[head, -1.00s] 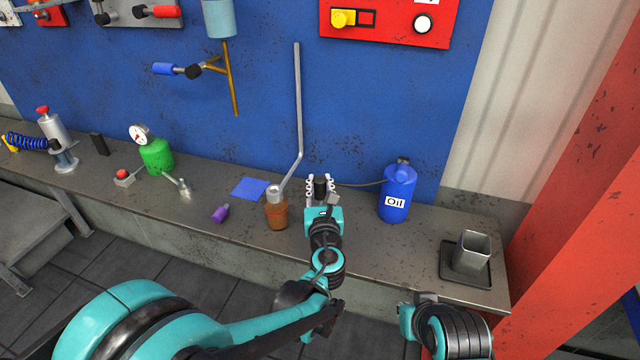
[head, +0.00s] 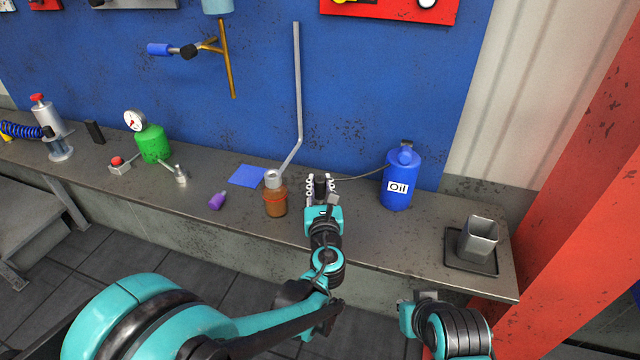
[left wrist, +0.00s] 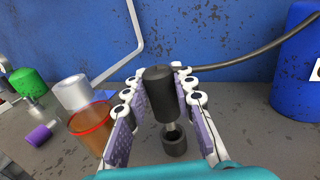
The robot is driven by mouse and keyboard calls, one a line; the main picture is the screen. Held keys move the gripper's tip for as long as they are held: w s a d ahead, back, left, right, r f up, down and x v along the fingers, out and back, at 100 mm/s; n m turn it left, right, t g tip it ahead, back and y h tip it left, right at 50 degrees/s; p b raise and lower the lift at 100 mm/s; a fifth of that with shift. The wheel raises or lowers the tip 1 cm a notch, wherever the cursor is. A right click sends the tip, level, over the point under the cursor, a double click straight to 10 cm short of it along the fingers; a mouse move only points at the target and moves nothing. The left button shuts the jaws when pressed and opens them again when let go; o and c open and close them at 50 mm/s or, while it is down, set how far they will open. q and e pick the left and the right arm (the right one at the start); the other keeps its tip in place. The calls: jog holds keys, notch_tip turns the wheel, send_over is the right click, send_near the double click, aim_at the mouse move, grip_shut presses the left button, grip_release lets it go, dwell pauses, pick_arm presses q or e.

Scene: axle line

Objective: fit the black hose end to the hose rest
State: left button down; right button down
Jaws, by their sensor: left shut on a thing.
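My left gripper (head: 322,182) is shut on the black hose end (left wrist: 158,85), which stands roughly upright between its fingers. The hose end also shows in the head view (head: 320,187). A bright metal neck and a short dark cylinder (left wrist: 174,143) show below it in the left wrist view. I cannot tell whether that cylinder is part of the hose end or a separate hose rest, or whether they touch. The dark hose (left wrist: 262,52) runs right to the blue oil bottle (head: 400,180). Part of my right arm's end (head: 408,316) shows; its fingers are not clear.
An amber jar (head: 275,200) with a grey collar stands close left of the left gripper. A bent grey bar (head: 298,90) rises behind it. A purple item (head: 217,201) lies farther left. A square grey holder (head: 478,240) stands on a tray (head: 455,262) at right.

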aim_at(321, 198)
pick_arm(q)
jog(key=shift+f+b, duration=1.55)
jog(key=shift+f, duration=0.3)
jog(key=c, duration=1.2)
grip_release()
jog(key=shift+s, duration=0.1)
jog(key=s, duration=1.1)
jog(key=shift+s+d, duration=0.35)
jog(key=shift+s, duration=0.05)
